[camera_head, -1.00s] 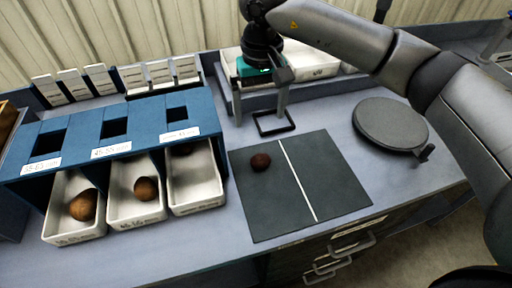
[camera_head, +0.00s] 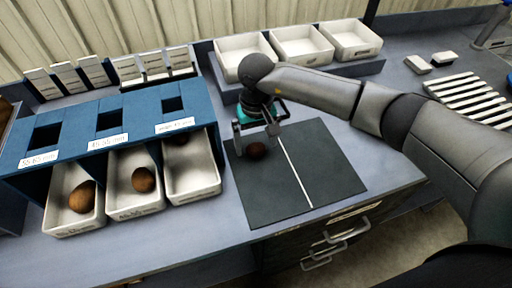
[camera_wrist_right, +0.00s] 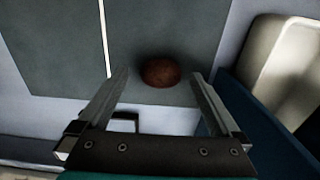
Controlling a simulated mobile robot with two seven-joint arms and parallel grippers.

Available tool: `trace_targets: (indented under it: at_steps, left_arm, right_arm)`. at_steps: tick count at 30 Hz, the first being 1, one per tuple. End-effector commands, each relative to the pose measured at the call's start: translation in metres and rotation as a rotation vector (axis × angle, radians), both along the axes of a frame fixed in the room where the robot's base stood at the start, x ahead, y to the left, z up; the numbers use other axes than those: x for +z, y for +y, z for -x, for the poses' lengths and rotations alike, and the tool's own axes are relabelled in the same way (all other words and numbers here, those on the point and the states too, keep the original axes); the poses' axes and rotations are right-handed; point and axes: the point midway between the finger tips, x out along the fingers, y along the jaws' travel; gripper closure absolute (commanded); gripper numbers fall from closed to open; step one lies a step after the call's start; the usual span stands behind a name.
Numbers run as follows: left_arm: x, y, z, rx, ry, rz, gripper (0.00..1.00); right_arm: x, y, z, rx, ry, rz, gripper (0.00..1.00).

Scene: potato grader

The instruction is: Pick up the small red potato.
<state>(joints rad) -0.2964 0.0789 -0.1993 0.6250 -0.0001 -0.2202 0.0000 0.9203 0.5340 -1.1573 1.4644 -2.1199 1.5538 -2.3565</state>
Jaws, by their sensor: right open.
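The small red potato (camera_head: 256,151) lies on the left half of the dark mat (camera_head: 325,160), near its back left part. In the right wrist view the potato (camera_wrist_right: 160,71) sits between and just beyond the fingertips. My right gripper (camera_head: 257,139) is open, pointing down over the potato, one finger on each side. I cannot tell whether the fingers touch it. My left gripper is not in view.
A blue grader (camera_head: 75,132) with three slots stands left of the mat. White bins (camera_head: 193,190) under it hold brown potatoes. Empty white trays (camera_head: 243,60) stand behind the gripper. A slatted white rack (camera_head: 470,98) is at right. The mat's right half is clear.

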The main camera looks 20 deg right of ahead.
Motion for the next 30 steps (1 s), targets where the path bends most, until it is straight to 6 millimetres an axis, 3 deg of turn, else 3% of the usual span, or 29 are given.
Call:
trace_targets:
  at_steps: [3,10,30]
  left_arm:
    - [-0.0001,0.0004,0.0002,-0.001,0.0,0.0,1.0]
    - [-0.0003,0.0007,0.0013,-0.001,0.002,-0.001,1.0]
    - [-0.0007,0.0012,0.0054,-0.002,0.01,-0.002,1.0]
  right_arm:
    - [-0.01,0.0003,0.0,0.001,0.0,0.0,0.0]
    - [-0.0108,0.0003,-0.0003,0.001,-0.002,-0.001,0.0]
    - [-0.0103,0.0,-0.0003,0.0,-0.001,0.0,0.75]
